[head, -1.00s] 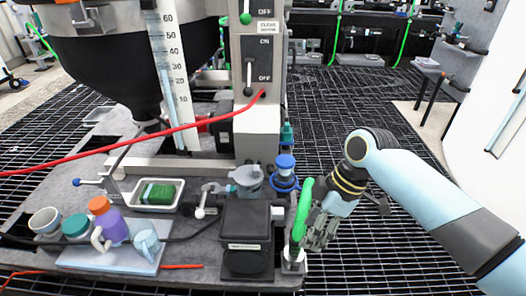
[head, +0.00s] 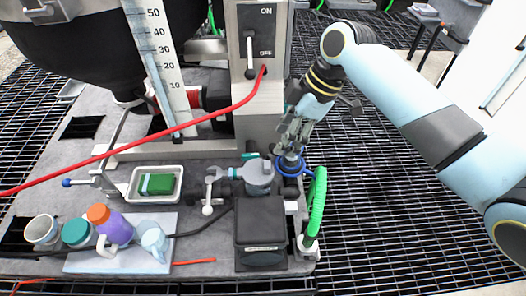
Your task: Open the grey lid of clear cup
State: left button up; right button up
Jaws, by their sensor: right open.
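A clear cup with a greyish lid (head: 258,176) stands on the bench behind the black box, next to a grey clamp-like fitting. My right gripper (head: 290,148) is open and points down, just to the right of and behind this cup. Its fingertips are over a blue ringed item (head: 291,168) and partly hide it; I cannot tell whether they touch it. My left gripper is not in view.
A black box (head: 262,228) and a green hose (head: 317,202) are in front. A red cable (head: 130,142) crosses the view. Grating is free at right.

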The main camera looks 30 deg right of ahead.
aim_at(267, 164)
jog(key=x, duration=0.5)
jog(key=shift+s+a, duration=0.15)
jog(key=shift+s, duration=0.15)
jog(key=x, duration=0.2)
jog(key=shift+w+a+f, duration=0.1)
jog(key=shift+w+f, duration=0.1)
jog(key=shift+f, duration=0.15)
jog(key=shift+w+a+f, duration=0.1)
jog(key=shift+a+f, duration=0.15)
jog(key=shift+f, duration=0.5)
jog(key=shift+c, duration=0.4)
jog(key=c, duration=0.9)
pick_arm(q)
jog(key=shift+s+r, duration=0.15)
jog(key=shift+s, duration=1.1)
pick_arm(e)
grip_shut()
